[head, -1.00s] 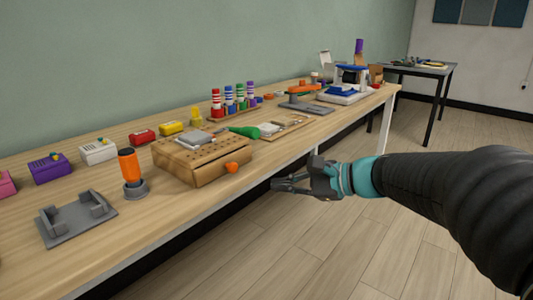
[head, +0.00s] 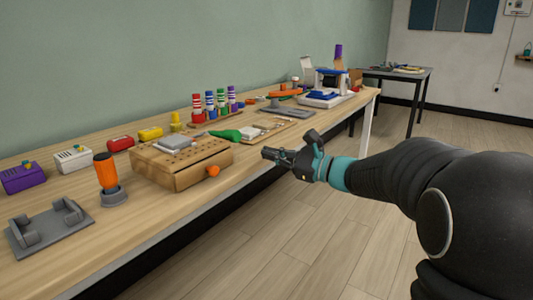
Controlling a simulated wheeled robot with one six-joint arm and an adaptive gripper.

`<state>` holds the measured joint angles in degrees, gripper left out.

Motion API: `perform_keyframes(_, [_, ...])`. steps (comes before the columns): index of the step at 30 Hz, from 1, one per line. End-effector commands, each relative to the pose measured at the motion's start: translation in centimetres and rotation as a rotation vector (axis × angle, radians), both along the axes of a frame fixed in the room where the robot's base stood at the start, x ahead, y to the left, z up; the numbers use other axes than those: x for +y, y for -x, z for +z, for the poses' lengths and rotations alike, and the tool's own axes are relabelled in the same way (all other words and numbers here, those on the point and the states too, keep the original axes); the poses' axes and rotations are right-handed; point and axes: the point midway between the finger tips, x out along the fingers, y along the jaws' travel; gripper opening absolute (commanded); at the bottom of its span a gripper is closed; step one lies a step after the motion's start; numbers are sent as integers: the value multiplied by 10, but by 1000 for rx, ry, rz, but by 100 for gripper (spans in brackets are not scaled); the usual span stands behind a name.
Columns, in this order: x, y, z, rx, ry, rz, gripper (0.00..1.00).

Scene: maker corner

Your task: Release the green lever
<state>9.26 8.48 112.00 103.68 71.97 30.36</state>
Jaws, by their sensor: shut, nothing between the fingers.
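A green handle-like piece, which looks like the green lever (head: 227,135), lies low on the workbench behind the wooden box and at the left end of a thin wooden board (head: 272,127). What it is fixed to is too small to tell. My gripper (head: 268,154) is shut and empty near the bench's front edge. It points left, in front of the board and to the right of the box, apart from the green lever.
The wooden box (head: 184,176) with an orange knob stands left of my gripper. Striped posts (head: 211,104) stand behind the lever. A blue-and-white machine (head: 330,92) is further right.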

Motion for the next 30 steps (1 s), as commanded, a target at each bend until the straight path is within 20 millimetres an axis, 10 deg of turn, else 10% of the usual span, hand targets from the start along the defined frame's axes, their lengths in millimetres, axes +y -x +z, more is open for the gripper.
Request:
perform_keyframes(15, [65, -39, 2, 1, 2, 2, 0])
perform_keyframes(30, [70, -42, 3, 1, 2, 1, 0])
